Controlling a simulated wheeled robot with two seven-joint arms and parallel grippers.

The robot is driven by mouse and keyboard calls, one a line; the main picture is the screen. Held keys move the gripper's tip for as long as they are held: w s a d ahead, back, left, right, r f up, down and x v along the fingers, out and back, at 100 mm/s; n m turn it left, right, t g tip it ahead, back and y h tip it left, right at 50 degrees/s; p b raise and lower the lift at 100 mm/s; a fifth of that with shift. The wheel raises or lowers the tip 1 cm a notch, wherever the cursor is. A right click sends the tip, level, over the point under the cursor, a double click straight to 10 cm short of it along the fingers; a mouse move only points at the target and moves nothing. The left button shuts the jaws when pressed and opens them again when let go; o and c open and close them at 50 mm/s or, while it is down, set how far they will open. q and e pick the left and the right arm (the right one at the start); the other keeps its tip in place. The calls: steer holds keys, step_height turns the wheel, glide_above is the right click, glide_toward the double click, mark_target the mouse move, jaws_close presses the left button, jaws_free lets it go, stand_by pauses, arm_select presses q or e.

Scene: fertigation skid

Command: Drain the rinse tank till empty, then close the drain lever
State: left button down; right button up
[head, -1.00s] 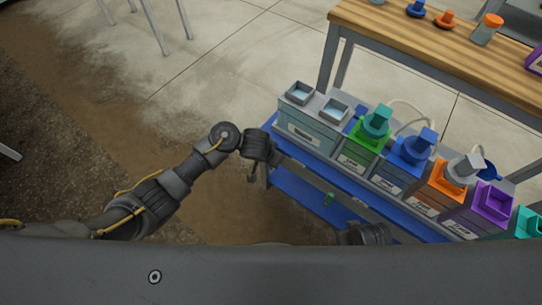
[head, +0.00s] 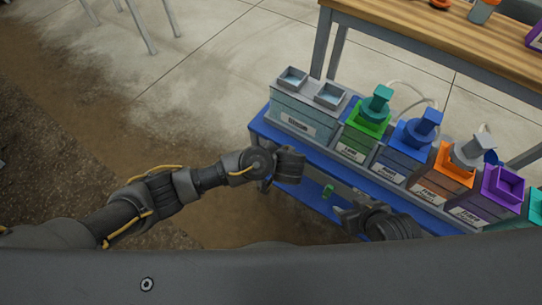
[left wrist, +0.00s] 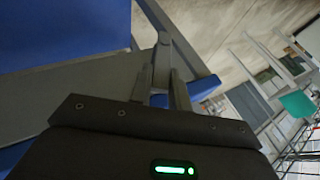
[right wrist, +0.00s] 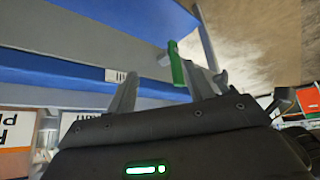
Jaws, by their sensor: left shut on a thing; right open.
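The grey rinse tank (head: 300,118), labelled "Rinse", stands at the left end of the row on the blue skid. A small green handle, seemingly the drain lever (head: 328,190), shows below the skid's front edge. My right gripper (head: 343,212) is open just right of it. In the right wrist view, the green lever (right wrist: 177,65) lies just beyond the open fingertips, nearer the right finger. My left gripper (head: 296,165) is at the skid's front left. In the left wrist view, it is shut on a narrow grey part (left wrist: 162,50) I cannot identify. The tank's water level is unclear.
Green (head: 366,120), blue (head: 405,150), orange (head: 441,172) and purple (head: 500,187) containers continue the row to the right. A wooden bench (head: 440,42) stands behind. The floor left of the skid is clear.

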arm_select(q)
steer(key=shift+d+y+b, duration=0.2)
steer(key=shift+y+b, duration=0.1)
arm_select(e)
steer(key=shift+w+a+r+n+t+y, duration=0.15)
steer(key=shift+w+a+r+t+y, duration=0.1)
steer(key=shift+w+a+r+t, duration=0.35)
steer(key=shift+w+a+r+n+t+y, duration=0.15)
steer(key=shift+w+a+r+t+y, duration=0.15)
steer(key=shift+w+a+t, duration=0.45)
steer(key=shift+w+d, duration=0.1)
steer(key=shift+d, duration=0.1)
arm_select(q)
steer(key=c, duration=1.3)
jaws_free()
steer(key=shift+f, duration=0.1)
steer(key=shift+s, duration=0.2)
steer(key=shift+p+v, duration=1.5)
steer(key=shift+v, duration=3.8)
arm_select(e)
steer(key=s+d+f+m+g+h, duration=0.1)
steer(key=s+d+f+g+h, duration=0.1)
steer(key=s+d+f+g, duration=0.2)
steer(key=shift+s+d+f+g, duration=0.4)
steer(key=shift+s+g, duration=0.45)
steer(key=shift+s, duration=0.55)
